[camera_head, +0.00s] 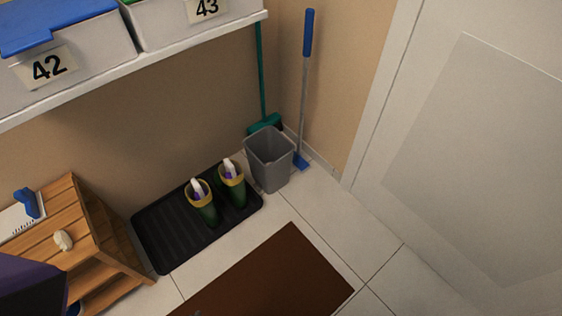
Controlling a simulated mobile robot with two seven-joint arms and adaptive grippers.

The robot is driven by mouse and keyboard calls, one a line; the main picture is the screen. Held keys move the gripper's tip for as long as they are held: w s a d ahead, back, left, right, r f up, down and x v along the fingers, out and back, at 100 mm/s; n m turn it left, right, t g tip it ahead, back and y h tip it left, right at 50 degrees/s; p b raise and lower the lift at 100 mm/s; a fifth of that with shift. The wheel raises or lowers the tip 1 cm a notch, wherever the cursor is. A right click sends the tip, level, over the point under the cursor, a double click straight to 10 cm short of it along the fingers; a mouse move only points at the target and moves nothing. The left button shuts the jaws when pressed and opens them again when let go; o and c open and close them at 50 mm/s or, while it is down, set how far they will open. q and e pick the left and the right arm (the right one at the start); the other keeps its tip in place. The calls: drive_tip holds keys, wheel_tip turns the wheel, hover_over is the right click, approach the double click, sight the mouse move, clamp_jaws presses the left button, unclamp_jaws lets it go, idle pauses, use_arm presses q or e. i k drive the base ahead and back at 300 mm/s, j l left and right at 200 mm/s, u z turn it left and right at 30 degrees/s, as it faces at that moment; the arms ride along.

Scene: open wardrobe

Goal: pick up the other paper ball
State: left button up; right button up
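One crumpled whitish paper ball (63,240) lies on top of the wooden bench (76,213) at the lower left, near the bench's front edge. No second paper ball shows in this view. Neither of my grippers can be seen, so I cannot tell what they hold. A dark purple shape (32,288) in the lower left corner covers part of the bench; I cannot tell what it is.
A grey bin (269,160) stands in the corner near a green broom (262,80) and a blue-handled tool (306,80). Green boots (206,212) stand on a black tray (160,234). A brown mat (275,275) lies on the tiles. A shelf (160,57) overhangs.

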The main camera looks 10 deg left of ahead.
sight(62, 240)
drive_tip(key=u, duration=2.2)
drive_tip(key=j, duration=0.1)
